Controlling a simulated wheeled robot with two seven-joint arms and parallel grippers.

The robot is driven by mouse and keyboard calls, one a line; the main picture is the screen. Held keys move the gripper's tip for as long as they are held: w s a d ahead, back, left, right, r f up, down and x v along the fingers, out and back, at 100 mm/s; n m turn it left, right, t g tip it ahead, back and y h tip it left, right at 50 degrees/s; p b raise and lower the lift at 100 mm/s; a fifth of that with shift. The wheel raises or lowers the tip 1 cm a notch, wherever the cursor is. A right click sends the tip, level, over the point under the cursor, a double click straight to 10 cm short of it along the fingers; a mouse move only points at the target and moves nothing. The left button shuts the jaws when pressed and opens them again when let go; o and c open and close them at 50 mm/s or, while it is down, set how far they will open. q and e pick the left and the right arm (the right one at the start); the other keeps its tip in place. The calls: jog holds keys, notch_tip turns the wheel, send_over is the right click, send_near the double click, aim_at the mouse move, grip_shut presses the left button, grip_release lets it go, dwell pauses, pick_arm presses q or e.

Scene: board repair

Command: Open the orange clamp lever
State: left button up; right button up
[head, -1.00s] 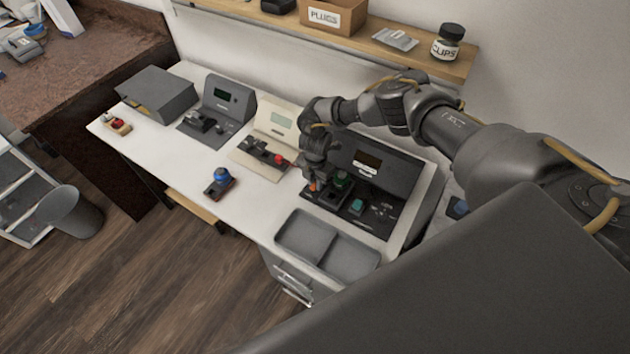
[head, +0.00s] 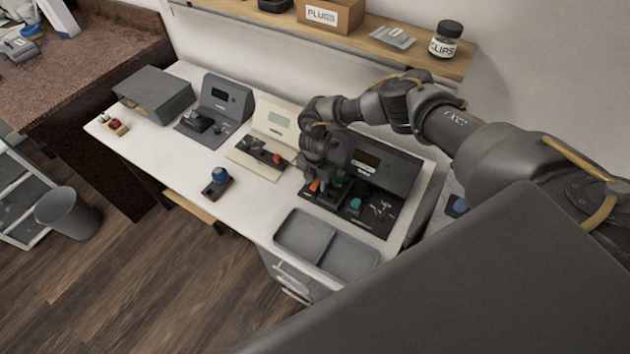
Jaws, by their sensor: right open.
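The orange clamp lever (head: 314,185) shows as a small orange piece at the left front of the dark station (head: 385,175). My right gripper (head: 313,178) points down right at the lever and is open. Its fingers are dark and small here, and I cannot tell whether they touch the lever. The gripper and wrist hide part of the station's left side, including part of a green part (head: 338,180) beside the lever. My left gripper is not in view.
A teal button (head: 355,203) sits right of the lever. A grey two-part tray (head: 310,240) lies in front. A cream station (head: 268,140) with a red knob stands left, and a blue-topped device (head: 218,181) on the white table. A shelf (head: 400,45) runs above.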

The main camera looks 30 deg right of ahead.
aim_at(315, 185)
notch_tip(315, 185, up, 11)
jog(key=b, duration=0.2)
dwell(0.3)
jog(key=shift+f, duration=0.15)
